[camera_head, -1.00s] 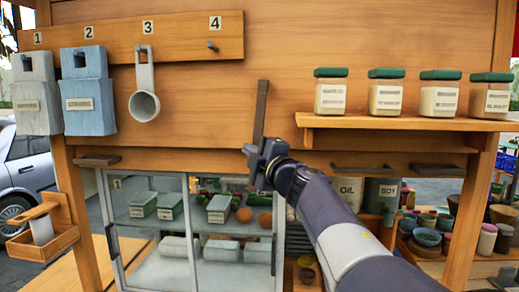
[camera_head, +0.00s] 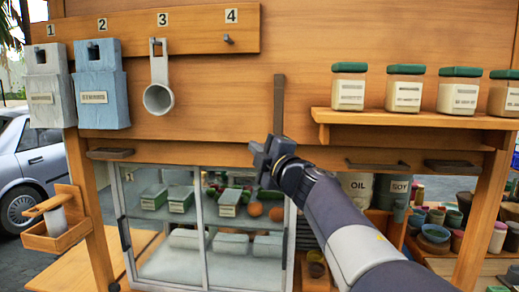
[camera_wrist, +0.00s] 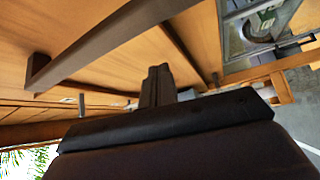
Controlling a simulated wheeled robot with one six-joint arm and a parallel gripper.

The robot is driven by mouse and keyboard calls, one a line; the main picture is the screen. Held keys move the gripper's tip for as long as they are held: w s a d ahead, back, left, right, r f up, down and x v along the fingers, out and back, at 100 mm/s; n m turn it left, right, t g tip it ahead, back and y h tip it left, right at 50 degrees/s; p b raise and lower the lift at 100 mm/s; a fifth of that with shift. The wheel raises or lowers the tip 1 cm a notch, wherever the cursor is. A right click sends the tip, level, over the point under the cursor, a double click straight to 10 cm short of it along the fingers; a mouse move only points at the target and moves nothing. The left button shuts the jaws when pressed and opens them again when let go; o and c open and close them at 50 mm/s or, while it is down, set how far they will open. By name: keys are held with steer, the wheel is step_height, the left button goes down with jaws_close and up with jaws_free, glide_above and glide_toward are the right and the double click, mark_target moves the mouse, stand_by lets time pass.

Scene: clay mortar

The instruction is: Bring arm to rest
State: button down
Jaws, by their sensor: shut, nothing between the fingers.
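My gripper (camera_head: 267,158) is shut and empty at the end of my raised arm, in front of the wooden wall panel and above the glass display case. In the wrist view my gripper (camera_wrist: 157,84) shows as two dark fingers pressed together, with nothing between them. A dark upright bar (camera_head: 279,105) rises just behind my gripper in the head view. I cannot tell whether they touch.
The glass case (camera_head: 205,225) stands below my gripper. A shelf (camera_head: 420,119) with several green-lidded jars is at right. Pouches (camera_head: 100,90) and a ladle (camera_head: 158,97) hang from hooks at left. The wall panel (camera_head: 215,110) between them is mostly bare.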

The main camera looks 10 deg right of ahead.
steer(key=r+v, duration=0.1)
steer(key=v, duration=0.7)
steer(key=shift+s+d+r+b, duration=0.3)
steer(key=shift+s+d+b, duration=0.05)
steer(key=shift+d, duration=0.1)
steer(key=w+p, duration=0.1)
steer(key=w, duration=0.7)
steer(key=shift+d, duration=0.2)
steer(key=shift+w, duration=0.1)
